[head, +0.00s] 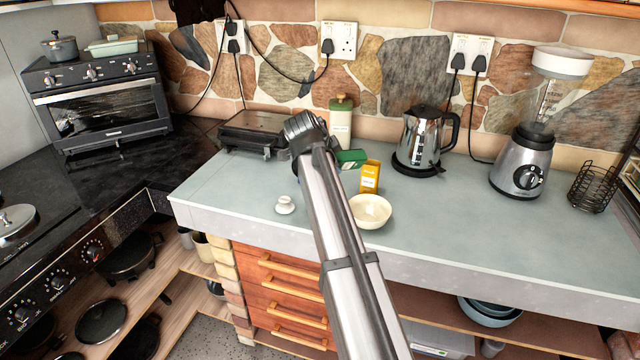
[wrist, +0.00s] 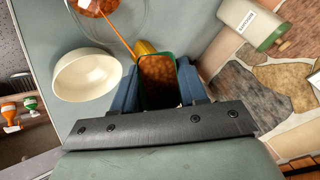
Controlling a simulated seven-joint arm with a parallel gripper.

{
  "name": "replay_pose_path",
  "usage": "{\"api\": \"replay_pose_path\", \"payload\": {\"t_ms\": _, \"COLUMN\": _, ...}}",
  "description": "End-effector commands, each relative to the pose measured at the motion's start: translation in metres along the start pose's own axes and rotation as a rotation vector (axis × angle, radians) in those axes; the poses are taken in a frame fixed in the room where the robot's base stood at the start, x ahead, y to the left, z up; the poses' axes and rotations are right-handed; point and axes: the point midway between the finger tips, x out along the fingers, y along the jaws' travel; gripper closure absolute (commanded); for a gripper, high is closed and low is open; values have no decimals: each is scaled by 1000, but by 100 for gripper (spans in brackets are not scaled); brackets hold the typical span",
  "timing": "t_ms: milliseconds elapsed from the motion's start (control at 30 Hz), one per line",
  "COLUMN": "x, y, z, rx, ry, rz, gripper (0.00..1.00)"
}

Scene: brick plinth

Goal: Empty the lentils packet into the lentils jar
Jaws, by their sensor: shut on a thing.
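My gripper (wrist: 165,88) is shut on a green packet (wrist: 141,90), one blue-grey finger on each side. The packet is open-topped and brown-orange lentils show inside it. In the head view the green packet (head: 350,158) is tilted over above the counter. A thin orange stream runs from the packet's edge toward a round clear glass jar (wrist: 118,12) at the top of the wrist view, with orange lentils inside. The jar is mostly cut off there, and my arm hides it in the head view. A white knobbed lid (head: 285,205) lies on the counter.
A cream bowl (head: 371,211) and a yellow packet (head: 370,177) stand close to the right of my arm. A tall cream canister (head: 341,125), black grill (head: 255,130), kettle (head: 422,140) and blender (head: 522,160) stand behind. The counter's right front is clear.

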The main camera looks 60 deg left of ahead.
Motion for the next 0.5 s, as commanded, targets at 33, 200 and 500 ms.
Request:
{"api": "replay_pose_path", "payload": {"t_ms": 33, "x": -1, "y": 0, "z": 1, "rx": -3, "ry": 6, "rz": -3, "gripper": 100}}
{"api": "replay_pose_path", "payload": {"t_ms": 200, "x": -3, "y": 0, "z": 2, "rx": -11, "ry": 24, "rz": -11, "gripper": 100}}
{"api": "replay_pose_path", "payload": {"t_ms": 500, "x": -3, "y": 0, "z": 2, "rx": -22, "ry": 53, "rz": -22, "gripper": 100}}
